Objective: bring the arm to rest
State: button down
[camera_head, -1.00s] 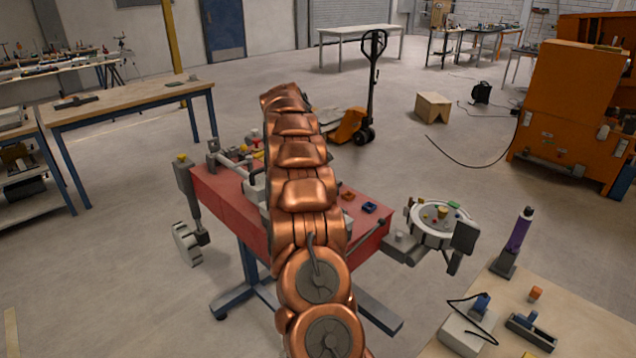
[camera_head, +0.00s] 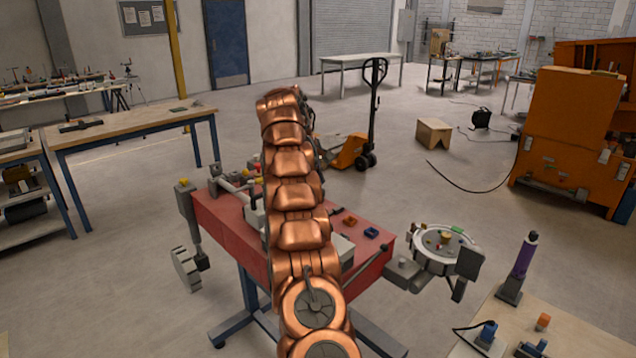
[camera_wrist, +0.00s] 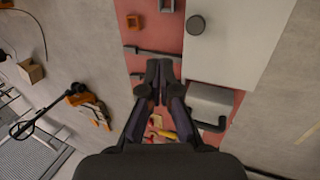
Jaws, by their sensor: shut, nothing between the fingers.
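My copper-coloured arm stands upright in the middle of the head view, in front of the red sandbed table (camera_head: 222,222). My gripper does not show there; the arm hides that area. In the wrist view my gripper (camera_wrist: 158,66) has its two dark fingers together with nothing between them. The fingers point over the red table top (camera_wrist: 150,35), which also carries a large grey plate or box (camera_wrist: 235,40) to their right. Whether the fingertips touch anything below cannot be told.
A round tray of small parts (camera_head: 445,240) sits at the table's right side. A wooden bench with a purple bottle (camera_head: 524,258) is at lower right. An orange pallet jack (camera_head: 352,150) stands behind. Open floor (camera_head: 110,265) lies to the left.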

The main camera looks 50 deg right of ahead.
jog(key=shift+r, duration=0.75)
jog(key=shift+a+r, duration=0.1)
jog(key=shift+a, duration=0.05)
jog(key=s+a+r+n+y, duration=0.1)
jog(key=s+a+r, duration=0.1)
jog(key=a, duration=1.3)
jog(key=s+a+r+n+y, duration=0.1)
jog(key=s+a+r, duration=0.15)
jog(key=a, duration=1.35)
jog(key=s+a+f, duration=0.4)
jog(key=s+a, duration=0.2)
jog(key=s, duration=0.4)
jog(key=s+a+f+y, duration=0.1)
jog(key=s+a+f, duration=0.3)
jog(key=s+a, duration=0.3)
jog(key=s+a+f+g+y, duration=0.1)
jog(key=s+a+f, duration=0.3)
jog(key=s, duration=0.9)
jog(key=a, duration=0.3)
jog(key=shift+s+f+m, duration=0.4)
